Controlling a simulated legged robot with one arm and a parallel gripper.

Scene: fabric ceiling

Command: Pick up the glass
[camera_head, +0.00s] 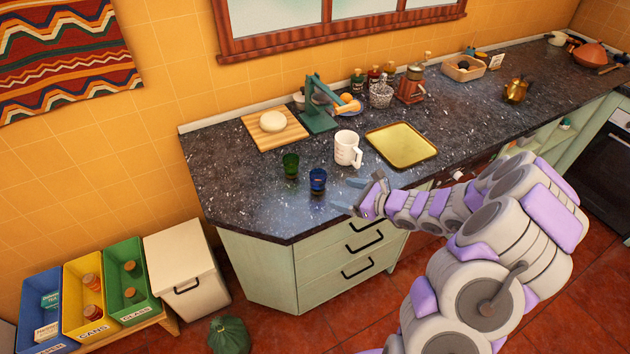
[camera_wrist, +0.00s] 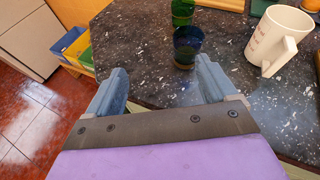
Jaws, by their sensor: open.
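A blue glass (camera_head: 317,181) stands upright on the dark speckled counter (camera_head: 240,200) near its front edge. A green glass (camera_head: 290,165) stands just behind and left of it. In the wrist view the blue glass (camera_wrist: 187,46) is ahead of my gripper, near the right finger, with the green glass (camera_wrist: 182,12) behind it, cut by the top edge. My gripper (camera_head: 348,196) is at the counter's front edge, right of the blue glass; it also shows in the wrist view (camera_wrist: 160,82). Its fingers are spread apart with nothing between them.
A white measuring cup (camera_head: 348,149) stands close behind the blue glass, right of the green one. A yellow tray (camera_head: 401,130) lies to its right. A wooden board (camera_head: 262,131) and a green press (camera_head: 318,110) are behind. The counter left of the glasses is clear.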

